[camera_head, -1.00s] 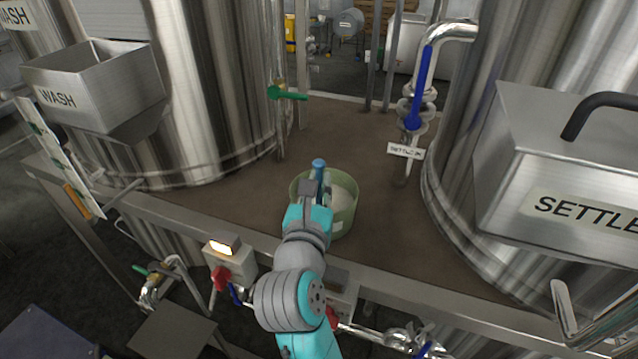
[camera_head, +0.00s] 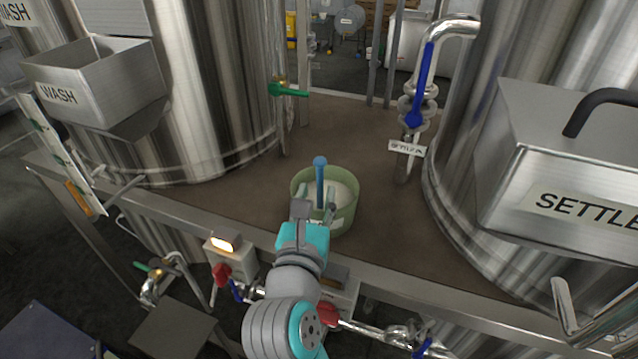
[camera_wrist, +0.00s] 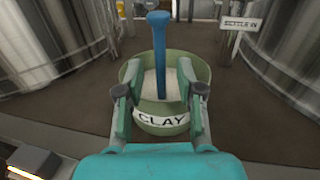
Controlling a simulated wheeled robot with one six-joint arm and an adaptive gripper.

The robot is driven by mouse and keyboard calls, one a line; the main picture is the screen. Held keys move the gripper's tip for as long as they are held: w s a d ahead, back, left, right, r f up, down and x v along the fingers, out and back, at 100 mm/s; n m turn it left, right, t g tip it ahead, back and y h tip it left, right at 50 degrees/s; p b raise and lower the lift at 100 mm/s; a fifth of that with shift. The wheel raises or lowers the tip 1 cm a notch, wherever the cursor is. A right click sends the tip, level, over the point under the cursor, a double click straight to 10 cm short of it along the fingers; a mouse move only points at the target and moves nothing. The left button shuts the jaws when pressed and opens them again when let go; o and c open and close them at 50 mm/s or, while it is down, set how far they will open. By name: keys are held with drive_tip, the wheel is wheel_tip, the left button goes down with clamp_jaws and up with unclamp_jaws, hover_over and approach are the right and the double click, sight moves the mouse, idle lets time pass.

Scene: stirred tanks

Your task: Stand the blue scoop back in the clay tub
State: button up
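The clay tub (camera_head: 348,216) is a round green tub with pale contents on the brown deck between two tanks. Its CLAY label (camera_wrist: 163,121) faces me in the wrist view. The blue scoop (camera_head: 320,182) stands upright in the tub, handle up, its lower end in the pale contents; it also shows in the wrist view (camera_wrist: 158,50). My gripper (camera_head: 316,207) is at the near side of the tub. In the wrist view my gripper (camera_wrist: 158,75) has its fingers spread wide, with clear gaps on both sides of the scoop handle.
Steel tanks stand left and right of the deck. A WASH hopper (camera_head: 95,85) is at the left and a SETTLE box (camera_head: 560,170) at the right. A blue-handled valve pipe (camera_head: 418,90) and a green valve handle (camera_head: 288,91) rise behind the tub. The deck behind the tub is clear.

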drive_tip(key=s+a, duration=0.1)
drive_tip(key=s, duration=0.6)
drive_tip(key=shift+s+a, duration=0.15)
drive_tip(key=shift+a, duration=0.05)
drive_tip(key=d+h, duration=0.1)
drive_tip(key=d, duration=0.1)
drive_tip(key=d+f+h, duration=0.1)
drive_tip(key=d, duration=0.1)
drive_tip(key=s+d, duration=0.1)
drive_tip(key=d, duration=0.1)
drive_tip(key=shift+f+n+t+h, duration=0.3)
drive_tip(key=shift+f+n+h, duration=0.05)
drive_tip(key=shift+n+h, duration=0.05)
drive_tip(key=s+d+f+n+t+h, duration=0.3)
drive_tip(key=s+d+n+t, duration=0.1)
drive_tip(key=s+d+n, duration=0.8)
drive_tip(key=s+d+f+n+g+y, duration=0.1)
drive_tip(key=s+f+n+g+y, duration=0.6)
drive_tip(key=s+f+n, duration=1.1)
drive_tip(key=s+n+y, duration=0.2)
drive_tip(key=n, duration=0.5)
drive_tip(key=shift+d+f, duration=0.2)
drive_tip(key=shift+f, duration=0.15)
